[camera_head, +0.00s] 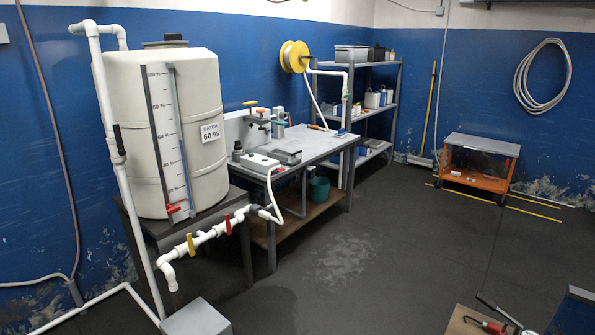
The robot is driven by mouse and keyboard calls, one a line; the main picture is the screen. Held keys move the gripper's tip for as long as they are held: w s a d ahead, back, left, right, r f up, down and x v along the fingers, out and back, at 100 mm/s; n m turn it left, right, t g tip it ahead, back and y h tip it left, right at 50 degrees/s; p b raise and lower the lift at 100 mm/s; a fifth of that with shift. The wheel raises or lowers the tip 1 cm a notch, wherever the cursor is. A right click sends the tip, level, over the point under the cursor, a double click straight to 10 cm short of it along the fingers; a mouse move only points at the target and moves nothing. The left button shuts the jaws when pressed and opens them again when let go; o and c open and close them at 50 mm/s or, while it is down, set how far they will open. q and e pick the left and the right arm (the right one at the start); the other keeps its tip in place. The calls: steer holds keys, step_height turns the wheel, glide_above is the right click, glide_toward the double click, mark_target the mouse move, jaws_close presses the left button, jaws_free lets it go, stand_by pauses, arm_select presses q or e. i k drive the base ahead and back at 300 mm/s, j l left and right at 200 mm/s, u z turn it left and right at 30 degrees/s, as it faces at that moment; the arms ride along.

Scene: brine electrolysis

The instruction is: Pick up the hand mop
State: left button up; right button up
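A mop-like tool with a long thin yellow handle (429,108) leans almost upright against the blue back wall, right of the shelf unit. Its flat greyish head (420,161) rests on the floor at the foot of the wall. It is small in the picture, so I cannot tell its exact kind; it is the only mop-like thing I see. Neither of my grippers shows in the head view.
A workbench (330,148) and a grey shelf unit (376,117) line the left wall behind a large white tank (200,90). An orange cart (475,181) stands right of the mop. A wooden surface with tools (458,325) is at bottom right. The middle floor is clear.

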mark_target(341, 134)
steer(key=i+z, duration=0.1)
steer(key=i, duration=0.4)
steer(key=i+z, duration=0.1)
steer(key=i, duration=0.4)
steer(key=i+j+z, duration=0.15)
steer(key=i, duration=0.4)
steer(key=i+z, duration=0.1)
steer(key=i, duration=0.4)
steer(key=i+j+z, duration=0.1)
steer(key=i, duration=0.4)
steer(key=i+z, duration=0.2)
steer(key=i, duration=0.5)
steer(key=i+z, duration=0.25)
steer(key=i, duration=0.45)
steer(key=i+j+z, duration=0.2)
steer(key=i, duration=0.5)
steer(key=i+u, duration=0.3)
steer(key=i, duration=0.2)
steer(key=i+l+u, duration=0.3)
steer(key=i, duration=0.2)
steer(key=i+l+u, duration=0.15)
steer(key=i+u, duration=0.15)
steer(key=i, duration=0.15)
